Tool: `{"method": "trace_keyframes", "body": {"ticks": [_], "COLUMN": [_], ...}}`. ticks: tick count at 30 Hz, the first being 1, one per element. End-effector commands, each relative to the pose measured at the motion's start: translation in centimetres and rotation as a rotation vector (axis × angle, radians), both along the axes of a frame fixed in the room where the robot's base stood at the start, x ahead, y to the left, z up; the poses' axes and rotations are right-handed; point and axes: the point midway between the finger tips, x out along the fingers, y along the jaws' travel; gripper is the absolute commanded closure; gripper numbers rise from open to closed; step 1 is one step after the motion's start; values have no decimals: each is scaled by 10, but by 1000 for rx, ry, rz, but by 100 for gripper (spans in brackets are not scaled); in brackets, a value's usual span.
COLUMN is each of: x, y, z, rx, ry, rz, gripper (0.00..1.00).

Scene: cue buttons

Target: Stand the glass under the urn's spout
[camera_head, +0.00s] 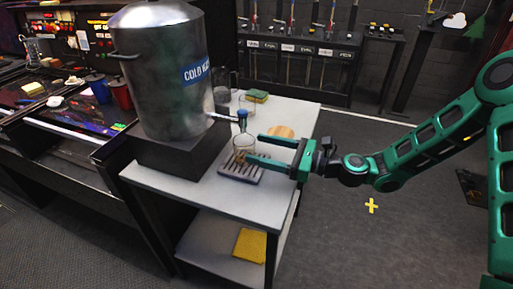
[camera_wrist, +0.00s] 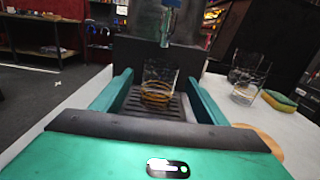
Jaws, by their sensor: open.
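The steel urn (camera_head: 160,75) stands on a dark block (camera_head: 180,155) on the white table. Its spout (camera_head: 238,119) with a blue tap sticks out to the right; the spout also shows in the wrist view (camera_wrist: 166,28). The clear glass (camera_head: 242,144) stands upright on the slatted drip tray (camera_head: 238,174), below the spout. In the wrist view the glass (camera_wrist: 159,76) is between my fingers, with gaps on both sides. My gripper (camera_head: 256,149) is open, reaching in from the right around the glass. The wrist view shows its fingers (camera_wrist: 158,82) too.
Other clear glasses (camera_wrist: 246,76) stand behind, near a yellow-green sponge (camera_head: 257,96). A round wooden coaster (camera_head: 281,132) lies just beyond my gripper. A yellow cloth (camera_head: 249,245) lies on the lower shelf. The floor right of the table is mostly clear.

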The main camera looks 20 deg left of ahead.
Motion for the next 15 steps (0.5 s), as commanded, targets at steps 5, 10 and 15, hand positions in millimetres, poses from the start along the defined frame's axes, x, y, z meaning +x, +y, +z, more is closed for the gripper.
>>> {"method": "trace_keyframes", "body": {"ticks": [5, 10, 15], "x": [-1, -5, -6], "y": [-38, -69, -89], "z": [0, 0, 0], "rx": [-1, -1, -1], "ry": [1, 0, -1], "rz": [-5, -3, -1], "gripper": [33, 33, 33]}}
